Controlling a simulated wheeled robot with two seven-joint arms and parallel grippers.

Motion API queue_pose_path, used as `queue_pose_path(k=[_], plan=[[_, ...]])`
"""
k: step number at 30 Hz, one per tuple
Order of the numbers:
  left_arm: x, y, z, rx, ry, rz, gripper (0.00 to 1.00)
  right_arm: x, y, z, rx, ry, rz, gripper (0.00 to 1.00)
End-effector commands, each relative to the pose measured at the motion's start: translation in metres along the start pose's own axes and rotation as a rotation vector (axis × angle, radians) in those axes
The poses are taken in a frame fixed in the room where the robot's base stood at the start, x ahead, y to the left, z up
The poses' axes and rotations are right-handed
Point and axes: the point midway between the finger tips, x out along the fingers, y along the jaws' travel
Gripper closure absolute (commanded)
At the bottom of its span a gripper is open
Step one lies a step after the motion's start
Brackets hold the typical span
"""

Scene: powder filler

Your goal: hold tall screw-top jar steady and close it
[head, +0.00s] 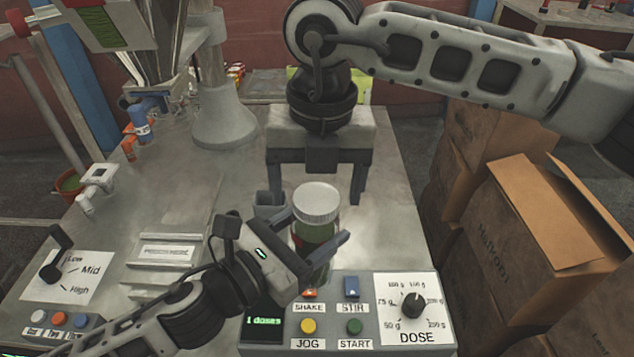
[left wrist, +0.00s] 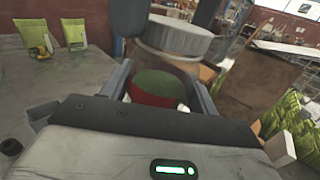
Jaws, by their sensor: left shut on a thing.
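The tall clear jar (head: 316,236) stands upright near the front of the metal table, with green and red showing inside. Its wide pale lid (head: 316,200) sits on top; I cannot tell whether it is screwed down. My left gripper (head: 317,229) is shut on the jar body below the lid, one finger on each side. The left wrist view also shows the jar (left wrist: 157,86) between the fingers under the grey-looking lid (left wrist: 176,38). My right gripper (head: 315,188) points down, open and empty, its fingers spread wider than the lid. It appears above and behind the jar.
The control panel (head: 273,345) with buttons and a dose dial (head: 412,303) lies just in front of the jar. The filler machine's column (head: 222,110) stands at the back left. Cardboard boxes (head: 540,220) are stacked right of the table. The table's left middle is fairly clear.

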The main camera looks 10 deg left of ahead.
Motion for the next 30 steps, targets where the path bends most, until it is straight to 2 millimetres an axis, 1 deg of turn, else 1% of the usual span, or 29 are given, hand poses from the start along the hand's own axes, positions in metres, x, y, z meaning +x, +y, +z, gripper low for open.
queue_pose_path(k=[4,7,11,18,21,25,30], plan=[[0.0,0.0,0.002,0.001,-0.004,0.0,1.0,-0.002,0.0,0.0,-0.001,0.0,0.0,0.21],[0.0,0.0,0.002,0.001,-0.004,-0.001,1.0,-0.01,0.0,0.0,0.0,-0.001,0.0,0.21],[0.0,0.0,0.002,0.001,-0.005,-0.001,1.0,-0.034,0.0,0.001,0.0,-0.004,0.001,0.21],[0.0,0.0,0.002,0.001,-0.005,-0.001,1.0,-0.085,0.0,0.001,0.001,-0.003,0.001,0.21],[0.0,0.0,0.002,0.001,-0.005,-0.001,1.0,-0.101,0.0,0.0,0.0,-0.002,0.0,0.21],[0.0,0.0,0.002,0.001,-0.005,-0.001,1.0,-0.115,0.0,0.0,0.0,-0.001,0.0,0.21],[0.0,0.0,0.002,0.001,-0.005,-0.001,1.0,-0.12,0.0,0.0,0.0,0.0,-0.001,0.21]])
